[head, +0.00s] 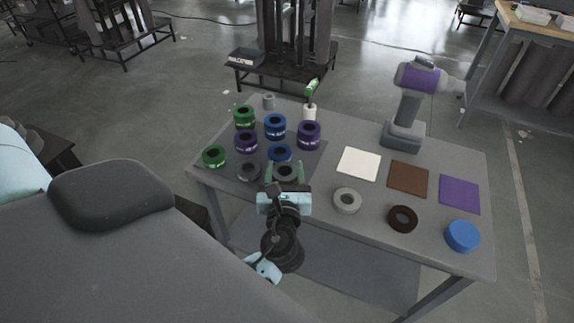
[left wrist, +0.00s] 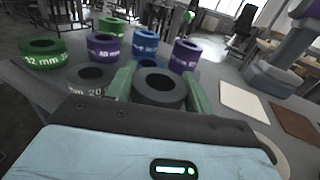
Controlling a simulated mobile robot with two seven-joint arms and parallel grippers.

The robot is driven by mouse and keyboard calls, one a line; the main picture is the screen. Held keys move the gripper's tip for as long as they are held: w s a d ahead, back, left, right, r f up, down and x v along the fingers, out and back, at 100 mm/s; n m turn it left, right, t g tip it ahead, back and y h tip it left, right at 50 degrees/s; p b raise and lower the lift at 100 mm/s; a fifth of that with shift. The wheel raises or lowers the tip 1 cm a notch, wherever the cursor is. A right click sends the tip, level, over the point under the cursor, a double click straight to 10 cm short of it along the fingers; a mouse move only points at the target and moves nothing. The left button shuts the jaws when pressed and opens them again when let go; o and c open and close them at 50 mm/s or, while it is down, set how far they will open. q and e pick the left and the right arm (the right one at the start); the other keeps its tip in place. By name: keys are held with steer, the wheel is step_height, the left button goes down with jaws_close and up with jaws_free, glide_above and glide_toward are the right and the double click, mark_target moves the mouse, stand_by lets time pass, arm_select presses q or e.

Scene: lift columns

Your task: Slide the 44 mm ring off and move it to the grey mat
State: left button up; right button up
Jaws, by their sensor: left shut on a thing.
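My left gripper (head: 285,172) has its green fingers on either side of a dark grey ring (head: 286,180) and is shut on it. The ring is upright between the fingers in the left wrist view (left wrist: 165,99), and its label is hidden. It is at the near edge of the dark grey mat (head: 313,158); I cannot tell whether it touches it. Another grey ring (head: 248,178), marked with a 20, is just left of it. A 44 mm label is not readable on any ring. My right gripper is not in view.
Green, purple and blue rings crowd behind and left of the gripper, such as a blue one (head: 275,133). White (head: 359,163), brown (head: 408,179) and purple (head: 459,194) squares lie to the right. A light grey ring (head: 347,210), brown ring (head: 403,229) and blue cylinder (head: 462,236) are nearer.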

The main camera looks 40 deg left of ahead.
arm_select(q)
steer(key=shift+f, duration=0.15)
steer(key=o, duration=1.2)
steer(key=v, duration=0.6)
steer(key=shift+s+d+p, duration=0.15)
steer(key=shift+p, duration=0.2)
steer(key=shift+s+d, duration=0.4)
steer(key=shift+s, duration=0.15)
